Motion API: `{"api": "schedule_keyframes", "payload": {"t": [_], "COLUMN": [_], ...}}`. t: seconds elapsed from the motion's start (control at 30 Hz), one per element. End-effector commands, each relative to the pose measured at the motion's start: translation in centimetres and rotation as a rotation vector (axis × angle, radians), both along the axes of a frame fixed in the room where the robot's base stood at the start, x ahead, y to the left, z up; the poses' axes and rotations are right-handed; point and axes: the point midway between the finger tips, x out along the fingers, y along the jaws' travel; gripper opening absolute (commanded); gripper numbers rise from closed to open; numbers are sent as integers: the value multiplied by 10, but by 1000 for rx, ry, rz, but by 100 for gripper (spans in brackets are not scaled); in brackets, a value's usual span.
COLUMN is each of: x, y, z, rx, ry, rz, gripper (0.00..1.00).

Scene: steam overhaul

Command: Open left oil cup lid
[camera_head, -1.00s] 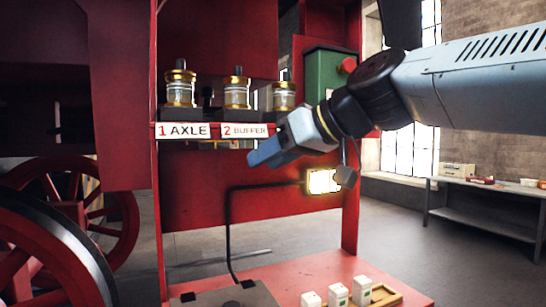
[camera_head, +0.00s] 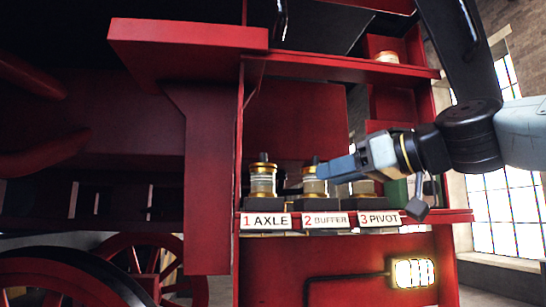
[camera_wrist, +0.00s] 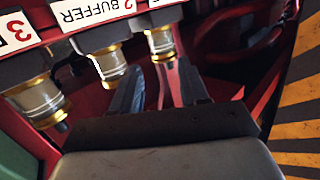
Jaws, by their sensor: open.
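The left oil cup (camera_head: 263,183) is a brass and glass cup with a dark knob on its lid. It stands on the red shelf above the "1 AXLE" label, and its lid looks closed. In the wrist view it (camera_wrist: 160,43) appears upside down, beyond the gap between my fingers. My gripper (camera_head: 322,171) is open and empty, at cup height by the middle oil cup (camera_head: 313,188) and right of the left one. The wrist view shows both fingers (camera_wrist: 162,90) apart. The right oil cup (camera_head: 362,188) is partly hidden behind my gripper.
The shelf carries the labels "1 AXLE" (camera_head: 265,220), "2 BUFFER" (camera_head: 325,220) and "3 PIVOT" (camera_head: 379,219). A red overhang (camera_head: 185,35) and upright (camera_head: 208,170) stand left of the cups. A lit lamp (camera_head: 413,273) is below the shelf. A yellow-black striped area (camera_wrist: 300,110) lies right in the wrist view.

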Motion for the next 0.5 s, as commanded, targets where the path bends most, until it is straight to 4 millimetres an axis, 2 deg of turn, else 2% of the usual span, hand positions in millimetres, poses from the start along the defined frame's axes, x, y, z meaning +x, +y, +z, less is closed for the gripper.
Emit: {"api": "schedule_keyframes", "payload": {"t": [0.1,0.23,0.5], "x": [4,10,16], "y": [4,6,9], "z": [21,38,52], "rx": [40,76,107], "ry": [-40,-71,-99], "rz": [33,52,66], "gripper": [44,44,44]}}
